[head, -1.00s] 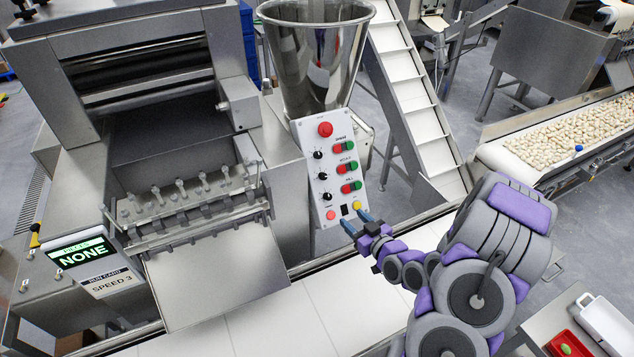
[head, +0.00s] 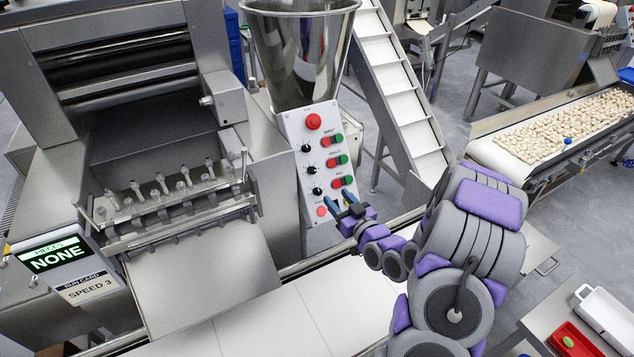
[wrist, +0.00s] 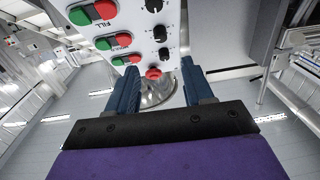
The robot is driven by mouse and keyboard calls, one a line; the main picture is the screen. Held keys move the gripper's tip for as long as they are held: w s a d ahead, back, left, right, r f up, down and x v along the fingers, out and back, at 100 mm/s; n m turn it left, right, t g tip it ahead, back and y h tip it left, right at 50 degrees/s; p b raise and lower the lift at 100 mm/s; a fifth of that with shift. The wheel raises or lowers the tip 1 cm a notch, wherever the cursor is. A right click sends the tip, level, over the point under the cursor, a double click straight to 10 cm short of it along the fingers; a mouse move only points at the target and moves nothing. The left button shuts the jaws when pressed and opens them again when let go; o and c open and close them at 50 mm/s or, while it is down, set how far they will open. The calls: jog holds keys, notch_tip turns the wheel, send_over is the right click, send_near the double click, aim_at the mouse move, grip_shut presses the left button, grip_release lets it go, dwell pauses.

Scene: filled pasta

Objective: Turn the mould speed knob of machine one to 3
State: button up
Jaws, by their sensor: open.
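The white control panel (head: 322,160) of the machine carries a column of three black knobs: a top knob (head: 306,148), a middle knob (head: 311,170) and a bottom knob (head: 316,191).
A run card (head: 88,288) reads "SPEED 3" below a green display (head: 53,255) reading "NONE". A steel hopper (head: 300,55) stands behind the panel. A white belt (head: 320,310) runs in front. A sloped conveyor (head: 400,90) rises to the right.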

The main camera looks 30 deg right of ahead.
aim_at(314, 171)
jog(key=w, duration=0.4)
jog(key=w+b, duration=0.1)
jog(key=w, duration=0.3)
jog(key=w+a+b, duration=0.1)
jog(key=w, duration=0.3)
jog(key=shift+w+r, duration=0.1)
jog(key=shift+w, duration=0.1)
grip_shut()
